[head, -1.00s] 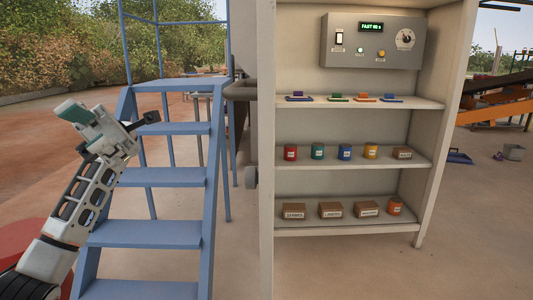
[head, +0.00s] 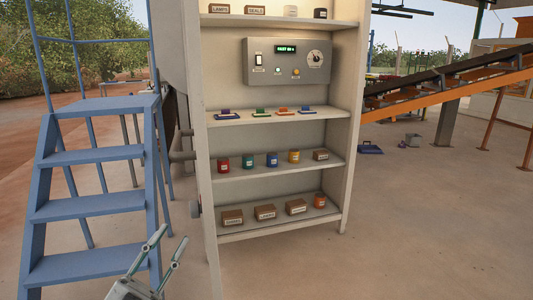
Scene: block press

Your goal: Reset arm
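My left gripper (head: 174,236) shows at the bottom left of the head view, in front of the blue steps. Its two thin grey-green fingers point up and stand apart with nothing between them, so it is open and empty. Only the fingers and part of the gripper body are in the picture; the rest of the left arm is out of view. It is left of the white shelf unit (head: 212,235) in the picture and appears apart from it. My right gripper is not in view.
Blue steps (head: 98,156) with rails stand at left. The shelves hold a grey control box (head: 287,62), small coloured trays, several coloured cans and brown boxes (head: 265,212). An orange conveyor (head: 450,85) is at back right. The floor at right front is clear.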

